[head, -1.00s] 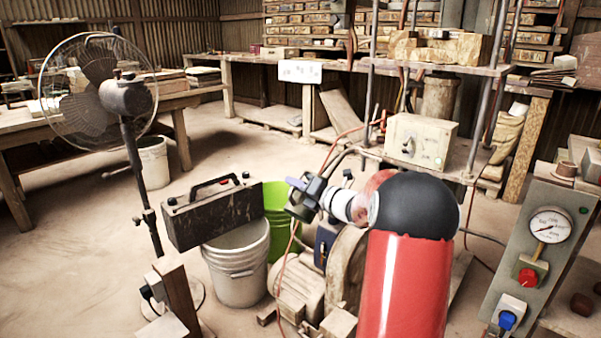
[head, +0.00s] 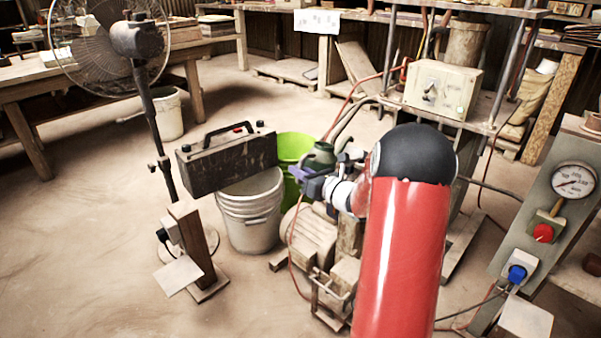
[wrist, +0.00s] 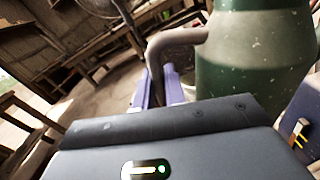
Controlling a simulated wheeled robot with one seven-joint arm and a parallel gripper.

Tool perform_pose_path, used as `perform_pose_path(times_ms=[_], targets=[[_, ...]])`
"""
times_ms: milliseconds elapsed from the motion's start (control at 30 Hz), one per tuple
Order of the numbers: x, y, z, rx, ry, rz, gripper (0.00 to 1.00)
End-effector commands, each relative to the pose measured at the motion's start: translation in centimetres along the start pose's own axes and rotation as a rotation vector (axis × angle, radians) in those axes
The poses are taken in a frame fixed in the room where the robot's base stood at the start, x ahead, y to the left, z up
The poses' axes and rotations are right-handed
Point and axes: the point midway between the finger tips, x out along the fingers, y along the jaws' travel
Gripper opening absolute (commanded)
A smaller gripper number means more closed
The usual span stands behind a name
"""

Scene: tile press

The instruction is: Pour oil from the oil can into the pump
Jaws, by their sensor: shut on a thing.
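The oil can (head: 321,156) is dark green and shows just past my gripper (head: 308,182) in the head view. In the wrist view the green can (wrist: 255,62) fills the upper right, with a grey-brown bent handle on its left. My gripper's purple fingers (wrist: 165,90) are shut on that handle. The can looks roughly upright; its spout tip and any oil are not clear. A dusty machine with a rounded motor body (head: 309,236) stands on the floor below, probably the pump unit. My red and black arm hides part of it, and I cannot make out a filling opening.
A white bucket (head: 249,215) and a bright green bucket (head: 292,148) stand left of the machine, with a dark box (head: 225,163) above the white one. A fan (head: 137,40) stands at left. A control panel with gauge (head: 573,181) is at right. Hoses hang nearby.

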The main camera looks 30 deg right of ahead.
Motion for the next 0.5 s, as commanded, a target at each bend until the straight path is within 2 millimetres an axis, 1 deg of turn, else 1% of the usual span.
perform_pose_path(times_ms=[33, 267, 500], targets=[[0.0, -0.1, -0.6, -0.025, -0.003, 0.001, 0.00], [0.0, -0.5, -1.6, -0.135, -0.004, 0.001, 0.00], [0.0, 1.9, -2.2, -0.170, -0.004, 0.003, 0.00]])
